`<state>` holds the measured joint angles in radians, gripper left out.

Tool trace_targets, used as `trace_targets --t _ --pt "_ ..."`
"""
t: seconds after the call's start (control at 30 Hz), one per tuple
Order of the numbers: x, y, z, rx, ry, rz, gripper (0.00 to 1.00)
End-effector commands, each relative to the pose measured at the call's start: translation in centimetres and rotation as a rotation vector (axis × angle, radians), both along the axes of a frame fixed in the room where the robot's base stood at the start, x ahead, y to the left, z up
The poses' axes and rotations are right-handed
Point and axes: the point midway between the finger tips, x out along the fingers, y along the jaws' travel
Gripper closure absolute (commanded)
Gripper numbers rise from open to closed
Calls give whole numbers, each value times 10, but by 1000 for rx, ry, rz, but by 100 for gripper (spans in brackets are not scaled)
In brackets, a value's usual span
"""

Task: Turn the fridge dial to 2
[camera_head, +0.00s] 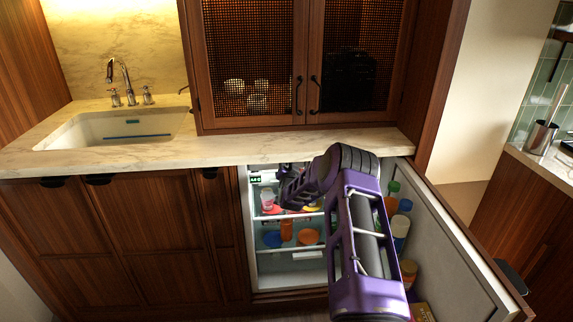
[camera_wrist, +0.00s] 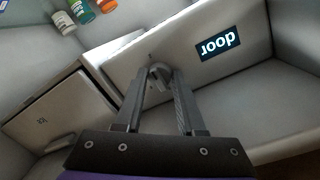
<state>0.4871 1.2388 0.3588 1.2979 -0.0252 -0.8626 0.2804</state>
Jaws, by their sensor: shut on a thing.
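The open fridge (camera_head: 252,230) is under the counter, with my arm reaching into its upper part. In the wrist view, my gripper (camera_wrist: 159,78) is shut on a small light-grey rounded knob, the dial (camera_wrist: 158,70), on a pale inner panel. The fingertips are on either side of it. Its number marks and pointer cannot be read. In the head view my arm hides the dial and the fingertips.
The fridge door (camera_head: 450,240) stands open at the right, with bottles (camera_head: 400,228) on its shelves close to my arm. Cups and food sit on the inner shelves (camera_head: 300,247). A small compartment (camera_wrist: 62,115) is at the left in the wrist view. The marble counter (camera_head: 240,148) is just above.

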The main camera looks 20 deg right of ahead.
Motion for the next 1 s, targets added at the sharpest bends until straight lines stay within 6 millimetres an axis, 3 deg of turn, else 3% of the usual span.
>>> trace_targets --t 0.1,0.13,0.27,0.67,1.0 --pt "0 0 -1 3 2 -1 100" --pt "0 0 -1 3 2 -1 56" --pt "0 0 -1 1 1 0 33" --pt "-4 2 0 1 2 0 32" --pt "-49 16 4 0 4 0 32"
